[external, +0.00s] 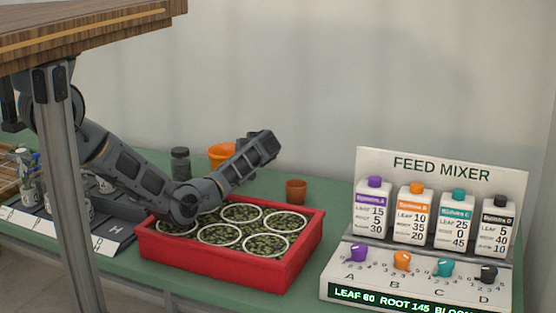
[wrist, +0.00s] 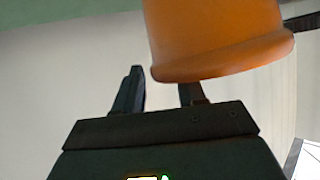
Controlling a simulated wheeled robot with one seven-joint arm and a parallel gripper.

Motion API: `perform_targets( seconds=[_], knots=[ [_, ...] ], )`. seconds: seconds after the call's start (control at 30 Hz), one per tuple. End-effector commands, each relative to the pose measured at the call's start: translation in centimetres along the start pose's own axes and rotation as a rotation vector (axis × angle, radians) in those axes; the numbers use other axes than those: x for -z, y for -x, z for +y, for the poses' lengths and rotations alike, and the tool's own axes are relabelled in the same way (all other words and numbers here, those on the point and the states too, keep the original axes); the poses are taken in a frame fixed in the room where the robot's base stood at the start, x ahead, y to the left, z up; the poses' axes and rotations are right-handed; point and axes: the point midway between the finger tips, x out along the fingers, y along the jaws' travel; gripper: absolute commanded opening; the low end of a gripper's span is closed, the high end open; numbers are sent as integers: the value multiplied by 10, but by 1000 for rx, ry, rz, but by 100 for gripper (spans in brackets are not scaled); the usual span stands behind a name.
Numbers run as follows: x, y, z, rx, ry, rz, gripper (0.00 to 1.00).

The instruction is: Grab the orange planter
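The orange planter (external: 221,151) stands on the green bench behind my forearm, which hides part of it. In the wrist view the planter (wrist: 215,35) fills the top right, its thick rim toward the fingers. My gripper (wrist: 161,80) is open, with a clear gap between its fingers. The left finger is apart from the planter; the planter's rim covers the tip of the right one. I cannot tell whether that finger touches it. In the external view the fingers cannot be made out.
A red tray (external: 213,262) of several round plant pots lies under my arm. A small terracotta pot (external: 296,190) stands right of the arm, and a dark jar (external: 180,164) left of the planter. The feed mixer (external: 440,168) occupies the right. A wooden top (external: 90,32) overhangs the upper left.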

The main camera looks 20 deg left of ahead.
Motion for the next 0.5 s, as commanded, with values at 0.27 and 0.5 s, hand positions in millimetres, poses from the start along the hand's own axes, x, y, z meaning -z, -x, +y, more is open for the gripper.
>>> perform_targets(
  seconds=[0.27,0.5],
  knots=[
    [0,-2,0,0,0,0,38],
    [0,-2,0,0,0,0,15]
  ],
)
